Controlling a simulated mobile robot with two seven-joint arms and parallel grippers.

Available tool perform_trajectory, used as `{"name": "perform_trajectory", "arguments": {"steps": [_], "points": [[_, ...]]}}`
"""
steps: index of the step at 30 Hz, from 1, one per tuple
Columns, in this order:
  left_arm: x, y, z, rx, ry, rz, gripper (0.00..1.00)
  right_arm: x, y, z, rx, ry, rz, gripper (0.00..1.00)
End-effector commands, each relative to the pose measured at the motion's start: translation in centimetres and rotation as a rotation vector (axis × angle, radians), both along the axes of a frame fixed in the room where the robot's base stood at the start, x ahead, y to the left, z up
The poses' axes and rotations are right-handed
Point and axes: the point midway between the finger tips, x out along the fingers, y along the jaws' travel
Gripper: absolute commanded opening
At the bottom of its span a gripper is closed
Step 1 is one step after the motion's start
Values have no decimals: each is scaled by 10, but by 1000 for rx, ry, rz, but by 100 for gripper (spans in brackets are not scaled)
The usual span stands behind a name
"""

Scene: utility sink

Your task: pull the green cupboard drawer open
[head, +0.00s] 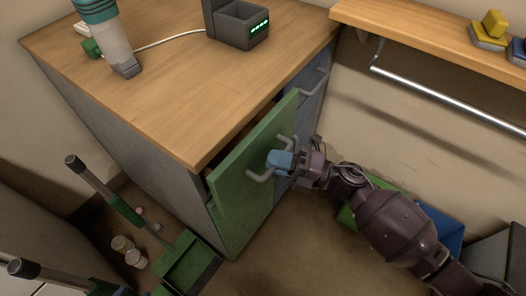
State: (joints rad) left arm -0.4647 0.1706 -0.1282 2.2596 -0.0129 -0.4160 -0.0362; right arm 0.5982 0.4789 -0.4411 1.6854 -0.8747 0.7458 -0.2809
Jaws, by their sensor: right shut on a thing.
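The green drawer front (241,176) is on the side of the wooden-topped cupboard (185,70). It stands out a little from the cupboard body, with a dark gap along its top edge below the counter. A pale grey bar handle (262,175) sticks out from the green front. My right gripper (277,161) comes in from the right and is shut on this handle; its blue finger parts cover the middle of the bar. My left gripper is not in view.
A grey device with green lights (240,25) and a teal-topped bottle (108,38) stand on the counter. A dustpan (187,262), jars (130,252) and bins (437,228) are on the floor. A metal rail (450,98) hangs below a shelf at right.

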Motion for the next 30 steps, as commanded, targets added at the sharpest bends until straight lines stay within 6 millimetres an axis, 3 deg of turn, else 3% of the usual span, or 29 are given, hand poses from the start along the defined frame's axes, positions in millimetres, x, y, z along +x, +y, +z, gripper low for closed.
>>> {"name": "perform_trajectory", "arguments": {"steps": [12, 18, 24, 30], "points": [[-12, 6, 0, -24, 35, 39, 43, -78, -108, 2, -4, 0, -1, 0], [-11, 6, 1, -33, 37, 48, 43, -111, -152, 1, -3, 0, -1, 0], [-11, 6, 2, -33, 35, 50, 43, -132, -181, 1, -1, -1, 0, 0], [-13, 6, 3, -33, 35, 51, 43, -141, -194, 0, 0, 0, 1, 0]]}}
